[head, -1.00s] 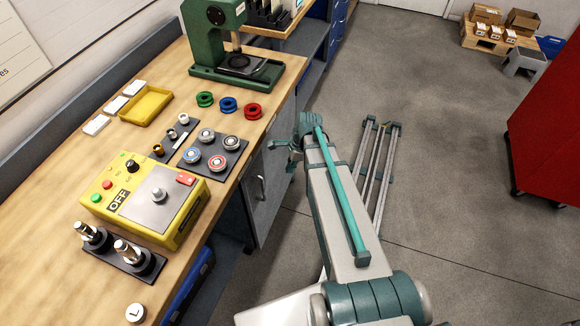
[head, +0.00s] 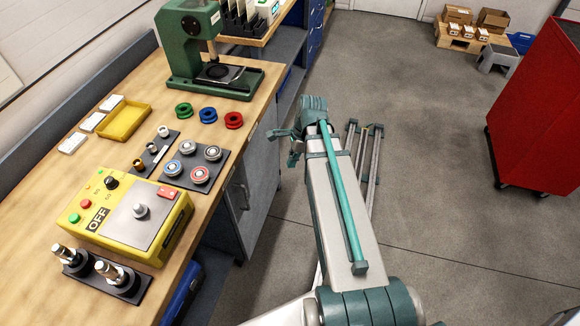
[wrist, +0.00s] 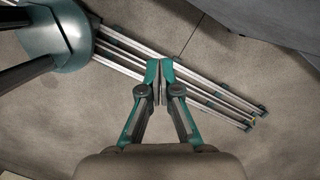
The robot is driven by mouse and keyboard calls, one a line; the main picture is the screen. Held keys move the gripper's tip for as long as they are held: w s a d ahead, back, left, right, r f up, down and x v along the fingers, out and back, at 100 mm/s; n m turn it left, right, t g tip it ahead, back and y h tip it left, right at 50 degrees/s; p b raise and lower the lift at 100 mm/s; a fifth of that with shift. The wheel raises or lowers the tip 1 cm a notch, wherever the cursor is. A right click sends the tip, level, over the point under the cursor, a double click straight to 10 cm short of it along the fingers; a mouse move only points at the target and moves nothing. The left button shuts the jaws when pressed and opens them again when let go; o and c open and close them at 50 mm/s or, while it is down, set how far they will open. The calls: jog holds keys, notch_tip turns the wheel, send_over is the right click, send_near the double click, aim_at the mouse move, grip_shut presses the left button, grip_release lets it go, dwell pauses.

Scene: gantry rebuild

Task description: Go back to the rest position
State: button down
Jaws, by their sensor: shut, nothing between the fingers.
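My gripper (wrist: 159,82) shows in the wrist view with its two teal fingertips together and nothing between them. It points down over the grey floor, with my rails behind it. In the head view my gripper (head: 284,146) is partly hidden by my arm and hangs just off the right edge of the workbench (head: 40,195), beside the grey cabinet front. My arm stretches forward over the floor to the right of the bench.
On the bench are a yellow control box (head: 128,215), a green press (head: 190,45), a yellow tray (head: 124,122), coloured rings (head: 208,115) and dark plates with small parts. A red cabinet (head: 540,110) stands at the right. The floor between is clear.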

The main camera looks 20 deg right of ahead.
jog(key=shift+r, duration=0.3)
jog(key=s+a+f+n+g+h, duration=0.1)
jog(key=s+a+f+n, duration=0.2)
jog(key=s+f+n, duration=0.45)
jog(key=s+a+f+n+g+h, duration=0.1)
jog(key=s+a+f+n+g, duration=0.2)
jog(key=f+n, duration=0.75)
jog(key=s+a+f+g, duration=0.1)
jog(key=s+a+f, duration=0.1)
jog(key=s+f, duration=0.3)
jog(key=s+a+f+n+g, duration=0.1)
jog(key=s+f, duration=0.4)
jog(key=s, duration=0.5)
jog(key=s+a+f+n+g, duration=0.1)
jog(key=s+f, duration=0.3)
jog(key=s, duration=0.4)
jog(key=shift+s+a+f+h, duration=0.3)
jog(key=shift+a+f+h, duration=0.1)
jog(key=shift+a, duration=0.5)
